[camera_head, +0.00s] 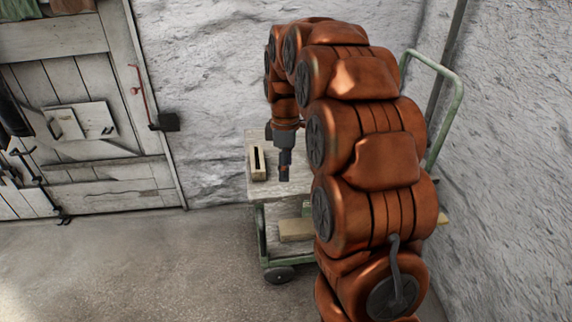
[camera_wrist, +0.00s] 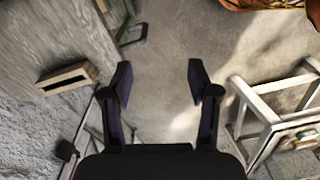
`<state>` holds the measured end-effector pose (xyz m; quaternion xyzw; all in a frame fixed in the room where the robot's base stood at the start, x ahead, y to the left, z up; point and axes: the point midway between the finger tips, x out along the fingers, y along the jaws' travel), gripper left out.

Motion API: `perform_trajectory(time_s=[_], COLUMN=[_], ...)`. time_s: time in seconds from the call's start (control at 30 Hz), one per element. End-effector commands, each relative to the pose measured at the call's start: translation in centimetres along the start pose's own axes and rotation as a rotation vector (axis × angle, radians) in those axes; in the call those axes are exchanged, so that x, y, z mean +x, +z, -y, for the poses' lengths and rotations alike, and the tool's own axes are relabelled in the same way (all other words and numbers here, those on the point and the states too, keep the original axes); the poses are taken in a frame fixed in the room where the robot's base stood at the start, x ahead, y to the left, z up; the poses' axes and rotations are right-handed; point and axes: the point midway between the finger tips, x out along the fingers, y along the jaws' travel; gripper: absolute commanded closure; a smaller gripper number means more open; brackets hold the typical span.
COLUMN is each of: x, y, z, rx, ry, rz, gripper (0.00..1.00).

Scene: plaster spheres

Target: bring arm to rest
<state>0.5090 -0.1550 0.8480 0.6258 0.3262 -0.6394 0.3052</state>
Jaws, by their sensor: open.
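My gripper (camera_head: 284,172) hangs from my copper-coloured arm in the head view, beside a wooden box on the cart and pointing down. In the wrist view its two dark fingers (camera_wrist: 160,82) are spread apart, with only bare floor between them. Nothing is held. My arm rises on the right of the head view and bends over towards the cart, hiding much of it.
A green-framed cart (camera_head: 262,228) stands by the rough wall, with a small slotted wooden box (camera_head: 258,163) on its top; the box also shows in the wrist view (camera_wrist: 66,79). A plank door (camera_head: 85,120) is at left. A pale wooden frame (camera_wrist: 262,105) is at right in the wrist view. Floor at left is clear.

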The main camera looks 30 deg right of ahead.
Motion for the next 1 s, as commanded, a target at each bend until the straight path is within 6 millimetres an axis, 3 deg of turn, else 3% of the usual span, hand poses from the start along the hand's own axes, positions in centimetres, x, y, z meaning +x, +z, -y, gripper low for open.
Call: perform_trajectory(time_s=[0.33, 0.47, 0.73, 1.0], x=[0.0, -0.2, -0.4, 0.5], y=[0.0, -0.3, -0.6, 0.9], z=[0.2, 1.9, 10.6, 20.0], rx=[0.002, 0.038, 0.238, 0.468], ry=[-0.001, -0.008, -0.051, -0.086], rz=[0.000, 0.004, 0.036, 0.092], gripper=[0.40, 0.40, 0.40, 0.40])
